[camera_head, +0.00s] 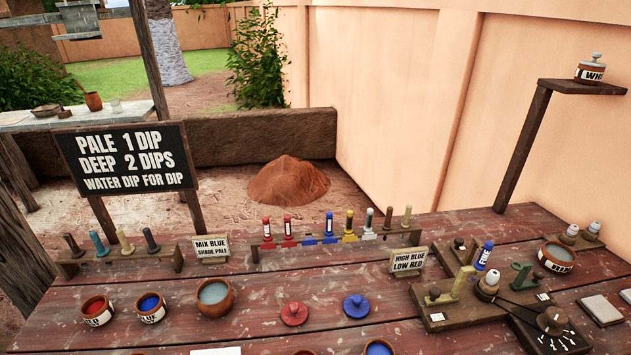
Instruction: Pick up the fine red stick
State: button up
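Two sticks with red tops stand upright side by side in a low wooden rack (258,250) at the middle of the table. The left red stick (266,233) looks slimmer than the right red stick (288,232). Their labels are too small to read, so I cannot tell for sure which is the fine one. Blue, yellow, white and brown sticks stand to their right in the same rack. My gripper is not in view.
Signs flank the rack: "MIX BLUE" (211,249) and "HIGH BLUE LOW RED" (409,262). Bowls of red (96,311), blue (150,308) and grey liquid (214,297) stand front left. Red (294,314) and blue lids (356,306) lie in front. A wooden fixture (455,292) holds a blue "FINE" stick (484,255).

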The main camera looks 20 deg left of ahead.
aim_at(267, 237)
jog(key=u, duration=1.3)
